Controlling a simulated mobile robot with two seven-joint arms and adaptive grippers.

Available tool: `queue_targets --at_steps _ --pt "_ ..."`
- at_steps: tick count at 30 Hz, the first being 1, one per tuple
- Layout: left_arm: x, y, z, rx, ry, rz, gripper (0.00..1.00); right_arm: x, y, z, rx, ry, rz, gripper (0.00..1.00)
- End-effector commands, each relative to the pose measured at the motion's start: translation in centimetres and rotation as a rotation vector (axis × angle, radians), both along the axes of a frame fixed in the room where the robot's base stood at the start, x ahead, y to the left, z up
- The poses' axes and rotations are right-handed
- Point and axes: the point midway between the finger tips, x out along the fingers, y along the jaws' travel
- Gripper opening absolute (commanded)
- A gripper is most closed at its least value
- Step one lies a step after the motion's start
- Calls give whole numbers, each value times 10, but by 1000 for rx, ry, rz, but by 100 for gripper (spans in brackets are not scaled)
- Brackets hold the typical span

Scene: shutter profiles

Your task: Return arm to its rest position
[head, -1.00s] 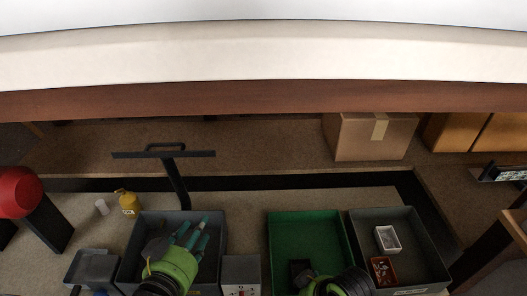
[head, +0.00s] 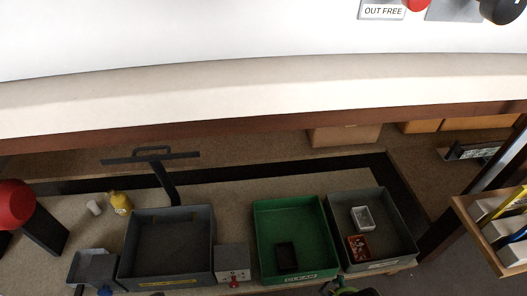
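A small green and black piece of one of my arms (head: 340,289) shows at the bottom edge, below the green and right grey bins. No gripper fingers show with it. My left gripper is out of the picture, and no fingers of my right gripper show either. The left grey bin (head: 136,243) appears empty. The green bin (head: 300,216) holds a small dark block (head: 287,255). The right grey bin (head: 400,218) holds a white box (head: 362,218) and a brown box with small parts (head: 359,248).
A grey box with a red knob (head: 232,262) stands between bins. A small grey tray (head: 92,265), yellow bottle (head: 121,203) and white cup (head: 94,208) are at left. A dark T-shaped stand (head: 160,180) rises behind. A wooden rack (head: 490,250) is at right.

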Motion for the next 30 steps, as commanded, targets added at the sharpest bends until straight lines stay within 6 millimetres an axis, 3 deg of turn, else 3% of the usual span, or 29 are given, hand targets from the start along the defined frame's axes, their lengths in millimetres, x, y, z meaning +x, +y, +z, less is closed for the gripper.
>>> queue_targets --at_steps 1,5,11,17,30 --pt "-1 0 13 0 12 -1 44 -1 0 13 0 12 1 100" --pt "-6 0 15 2 33 -5 44 -6 1 15 -1 34 4 100" --pt "-29 2 16 5 68 -11 44 -30 -2 16 -5 71 11 100" --pt "-68 8 26 10 104 -19 44 -68 -8 26 -9 107 19 100" --pt "-173 27 80 20 169 -35 44 -173 -27 79 -19 171 35 100"
